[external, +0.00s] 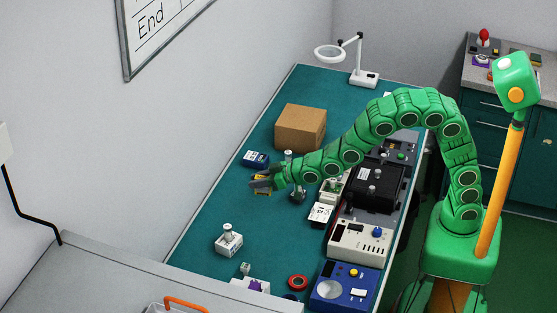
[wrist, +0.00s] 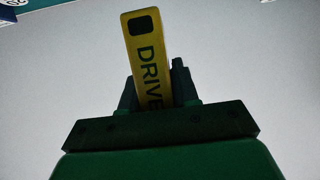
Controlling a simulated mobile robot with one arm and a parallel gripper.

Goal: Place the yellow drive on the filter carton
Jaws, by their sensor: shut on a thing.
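My gripper (external: 264,183) is shut on the yellow drive (external: 262,191) and holds it above the left part of the teal bench, toward the wall. In the wrist view the drive (wrist: 147,50) stands up between the fingers of my gripper (wrist: 155,88), with the word DRIVE along it, its lower end hidden. A plain brown cardboard box (external: 300,128), which looks like the filter carton, stands farther back on the bench. My gripper is in front of it and to its left, apart from it. The box's top is bare.
A blue box (external: 256,159) lies left of the carton. A small post fixture (external: 297,190) stands near my wrist. A magnifier lamp (external: 362,70) stands behind the carton. Black, white and blue instruments line the bench's right edge. A white fixture (external: 229,240) stands nearer the front.

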